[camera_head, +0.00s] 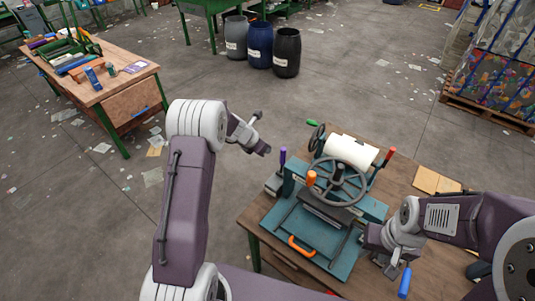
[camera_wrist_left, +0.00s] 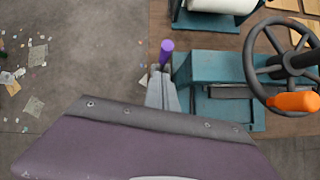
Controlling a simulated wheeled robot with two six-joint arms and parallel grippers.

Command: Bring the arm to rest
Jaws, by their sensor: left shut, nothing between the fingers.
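My left arm (camera_head: 187,190) is raised in the head view, left of the press-like machine. My left gripper (camera_head: 258,142) is held above the floor beyond the table's left edge, apart from the machine. It is shut and empty. My right arm (camera_head: 455,215) comes in from the right. My right gripper (camera_head: 385,258) is low by the machine's right side, close to a blue handle (camera_head: 404,283); whether its jaws are open is unclear.
The teal machine (camera_head: 345,262) stands on a wooden table (camera_head: 375,290) with a handwheel (camera_head: 337,181), a white roller (camera_head: 350,152) and a purple-handled lever (camera_head: 283,157). A cluttered workbench (camera_head: 128,62) stands upper left; barrels (camera_head: 260,45) stand behind. Littered floor lies between.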

